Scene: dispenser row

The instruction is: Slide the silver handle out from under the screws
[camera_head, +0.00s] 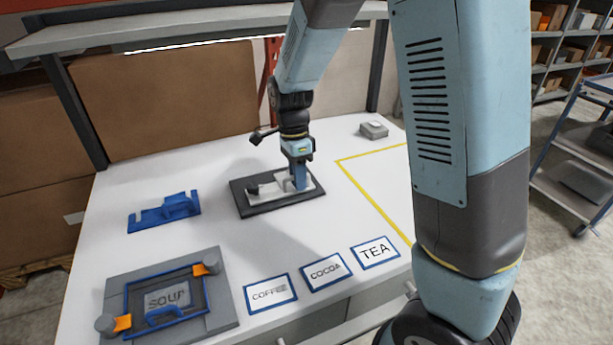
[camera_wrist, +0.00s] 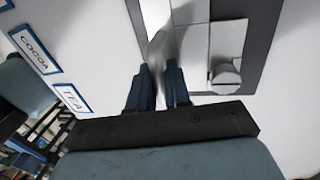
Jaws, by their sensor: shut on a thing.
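A dark base board (camera_head: 243,202) lies in the middle of the table, with a light plate (camera_head: 266,191) on it. My gripper (camera_head: 299,181) is low over the right part of that board. In the wrist view my gripper (camera_wrist: 158,76) is shut on the silver handle (camera_wrist: 168,48), which stands between the fingers as a blurred grey strip. A round silver screw (camera_wrist: 226,76) sits on the plate to the right of the fingers. My gripper hides most of the handle in the head view, and I cannot tell whether the screws overlap it.
A blue handle piece (camera_head: 163,213) lies to the left. A grey SOUP plate (camera_head: 218,312) with a blue frame and orange clips is at front left. COFFEE (camera_head: 270,292), COCOA (camera_head: 326,271) and TEA (camera_head: 375,252) cards line the front. A small grey block (camera_head: 374,130) sits back right. The yellow-outlined area looks clear.

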